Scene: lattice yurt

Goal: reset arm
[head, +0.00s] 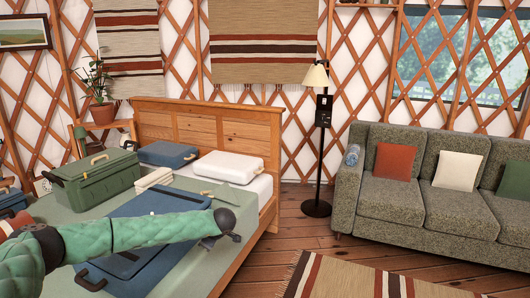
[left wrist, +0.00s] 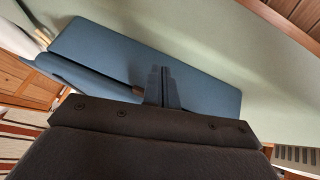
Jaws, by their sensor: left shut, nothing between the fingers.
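My left arm, in a green quilted sleeve, reaches in from the left in the head view, across the bed (head: 180,282). My left gripper (head: 222,240) is at its end, above the right side of the bed near the blue case. It is shut and empty; its fingers (left wrist: 162,85) are together in the left wrist view. The blue case (head: 150,205) lies flat on the bed under the arm and also shows behind the fingers in the left wrist view (left wrist: 110,60). Whether the gripper touches the case is unclear. My right gripper is in neither view.
On the bed are a green case (head: 95,178), a smaller blue case (head: 167,153), a white case (head: 227,167) and folded towels (head: 154,179). The wooden headboard (head: 215,128) rises behind. A floor lamp (head: 317,150) and grey sofa (head: 430,205) stand right. Floor between bed and sofa is open.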

